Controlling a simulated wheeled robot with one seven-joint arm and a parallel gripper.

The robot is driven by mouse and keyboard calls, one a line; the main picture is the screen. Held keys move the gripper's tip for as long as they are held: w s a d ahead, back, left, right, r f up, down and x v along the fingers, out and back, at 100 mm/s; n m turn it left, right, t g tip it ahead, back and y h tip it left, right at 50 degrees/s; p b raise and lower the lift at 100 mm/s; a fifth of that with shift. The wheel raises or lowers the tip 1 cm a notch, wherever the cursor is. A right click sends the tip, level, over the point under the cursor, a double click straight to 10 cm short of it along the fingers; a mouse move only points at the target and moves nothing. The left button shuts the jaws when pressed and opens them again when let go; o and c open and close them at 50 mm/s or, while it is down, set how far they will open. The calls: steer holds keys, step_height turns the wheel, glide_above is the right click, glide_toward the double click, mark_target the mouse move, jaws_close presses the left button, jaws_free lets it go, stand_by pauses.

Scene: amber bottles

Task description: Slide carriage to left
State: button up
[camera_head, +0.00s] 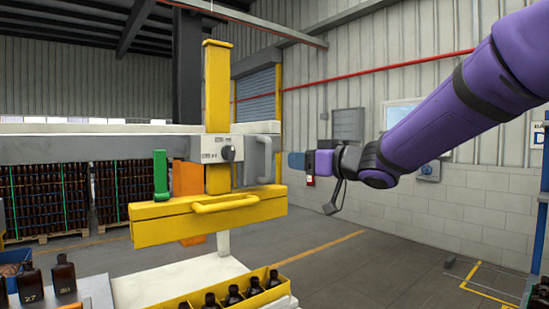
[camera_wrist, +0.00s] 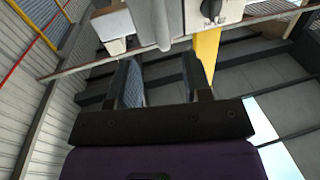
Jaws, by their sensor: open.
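The carriage (camera_head: 222,150) is a pale block with a dark knob, riding on a long grey rail (camera_head: 80,148) near the rail's right end. A yellow upright post (camera_head: 217,85) passes through it, and a yellow beam (camera_head: 165,222) with a yellow handle hangs below. A grey upright handle (camera_head: 265,158) is on the carriage's right side; it also shows in the wrist view (camera_wrist: 155,22). My gripper (camera_head: 296,160) is just right of this handle, apart from it in the head view. In the wrist view my gripper (camera_wrist: 162,72) is open and empty, with the handle ahead between its fingers.
A green upright piece (camera_head: 160,176) and an orange plate (camera_head: 188,180) stand left of the post. A yellow crate of amber bottles (camera_head: 235,293) is below, with numbered bottles (camera_head: 64,275) at the lower left.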

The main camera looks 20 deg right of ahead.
mark_target(269, 172)
steer(key=x, duration=1.1)
jaws_close()
